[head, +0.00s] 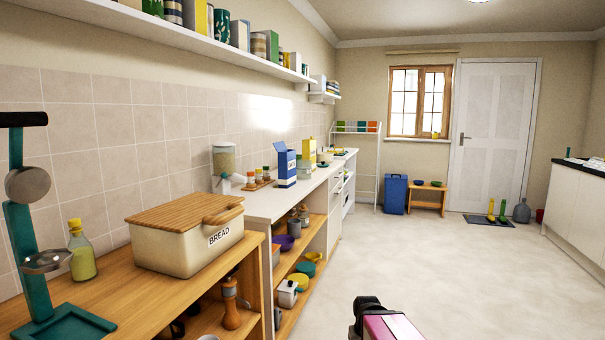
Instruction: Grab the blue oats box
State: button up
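The blue oats box (286,166) stands upright on the white counter left of centre, with its top flaps open. Its front is blue with a pale label, too small to read surely. A pink and black part of my arm shows at the bottom edge, right of centre, over the floor. No gripper fingers can be made out, so I cannot see how my gripper stands to the box.
A yellow box (309,150) stands just behind the oats box. A spice rack (258,184) and a dispenser (224,160) are left of it. A bread bin (187,238) sits on the nearer wooden counter. The floor (440,260) to the right is clear.

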aim_at(286, 163)
jog(key=l+u, duration=0.1)
jog(key=u, duration=0.35)
jog(key=i+l+u, duration=0.35)
jog(key=l, duration=0.2)
jog(key=i+l+u, duration=0.2)
jog(key=l+u, duration=0.15)
jog(key=l, duration=0.25)
